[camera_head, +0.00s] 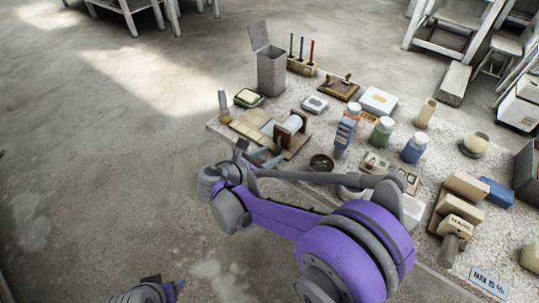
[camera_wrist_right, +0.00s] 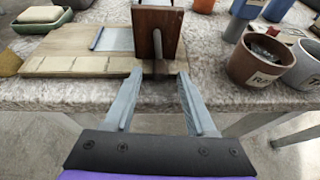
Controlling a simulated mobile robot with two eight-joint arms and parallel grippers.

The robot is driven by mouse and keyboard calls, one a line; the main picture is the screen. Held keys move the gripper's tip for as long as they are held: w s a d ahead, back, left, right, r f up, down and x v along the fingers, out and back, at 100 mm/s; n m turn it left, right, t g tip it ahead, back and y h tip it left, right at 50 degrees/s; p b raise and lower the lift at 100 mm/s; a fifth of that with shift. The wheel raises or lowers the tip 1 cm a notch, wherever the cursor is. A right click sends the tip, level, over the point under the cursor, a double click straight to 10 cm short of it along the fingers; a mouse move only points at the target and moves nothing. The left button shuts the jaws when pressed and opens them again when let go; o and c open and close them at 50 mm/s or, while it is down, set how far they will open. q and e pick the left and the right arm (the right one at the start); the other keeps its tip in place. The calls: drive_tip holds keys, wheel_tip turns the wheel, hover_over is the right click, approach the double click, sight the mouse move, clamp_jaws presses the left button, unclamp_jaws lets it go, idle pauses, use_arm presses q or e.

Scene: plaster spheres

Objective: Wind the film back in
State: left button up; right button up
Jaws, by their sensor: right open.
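The film winder (camera_head: 290,130) stands near the table's left front edge, with dark wooden cheeks and a pale roll between them. In the right wrist view one brown upright cheek (camera_wrist_right: 170,32) faces me. A pale bluish sheet of film (camera_wrist_right: 112,39) lies flat beside it on the wooden board (camera_wrist_right: 60,42). My right gripper (camera_wrist_right: 159,76) is open and empty at the table edge, in front of the cheek and apart from it; its wrist also shows in the head view. Part of my left arm shows at the bottom left of the head view, its fingers not distinguishable.
A brown labelled pot (camera_wrist_right: 258,60) stands right of the winder, with jars (camera_head: 382,131) behind. A brush (camera_head: 224,106) and a green dish (camera_head: 249,98) stand at the left. A tall grey bin (camera_head: 271,72) stands behind. The floor left of the table is clear.

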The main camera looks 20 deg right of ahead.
drive_tip(key=shift+d, duration=0.1)
clamp_jaws()
idle(0.6)
